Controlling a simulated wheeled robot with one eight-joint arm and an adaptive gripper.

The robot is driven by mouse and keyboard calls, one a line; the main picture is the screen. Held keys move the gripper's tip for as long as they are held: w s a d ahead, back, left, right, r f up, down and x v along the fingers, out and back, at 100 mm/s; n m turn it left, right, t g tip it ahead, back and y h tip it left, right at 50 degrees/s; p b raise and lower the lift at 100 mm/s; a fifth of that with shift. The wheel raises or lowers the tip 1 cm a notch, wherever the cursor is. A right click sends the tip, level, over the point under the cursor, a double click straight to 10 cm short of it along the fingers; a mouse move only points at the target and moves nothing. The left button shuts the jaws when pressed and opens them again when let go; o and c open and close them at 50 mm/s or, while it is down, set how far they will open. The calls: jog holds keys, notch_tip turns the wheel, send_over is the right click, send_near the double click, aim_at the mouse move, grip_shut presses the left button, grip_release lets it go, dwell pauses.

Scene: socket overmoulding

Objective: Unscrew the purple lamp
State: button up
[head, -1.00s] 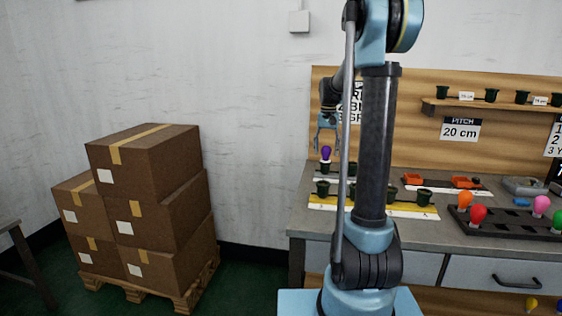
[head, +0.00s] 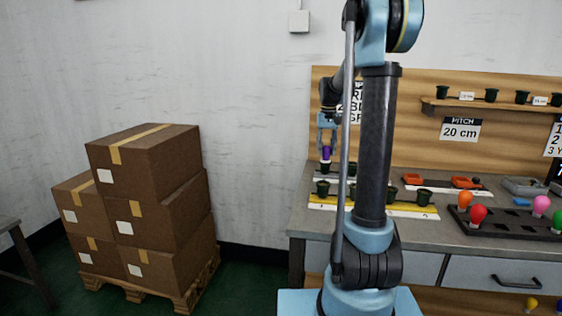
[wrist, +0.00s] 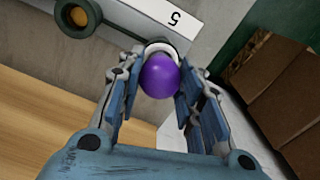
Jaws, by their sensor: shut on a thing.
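The purple lamp (head: 326,153) stands upright in a dark socket (head: 325,167) at the left end of the bench's back row. In the wrist view the lamp (wrist: 160,76) is a round purple bulb with a pale ring of its base or socket behind it. My gripper (head: 326,147) is above the lamp, pointing down, with its fingers around the bulb. In the wrist view my gripper (wrist: 155,90) has a blue finger on each side of the bulb, shut on it. The lamp's thread is hidden.
A white strip marked 5 (wrist: 174,19) lies beside the lamp, with another socket (wrist: 77,16) on it. A front row of sockets stands on a yellow-edged strip (head: 400,209). A dark tray (head: 500,231) holds several coloured lamps at right. Boxes (head: 150,210) stand on a pallet at left.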

jog(key=shift+n, duration=0.8)
jog(key=n, duration=0.3)
jog(key=shift+n, duration=0.8)
jog(key=n, duration=0.3)
jog(key=shift+n, duration=0.8)
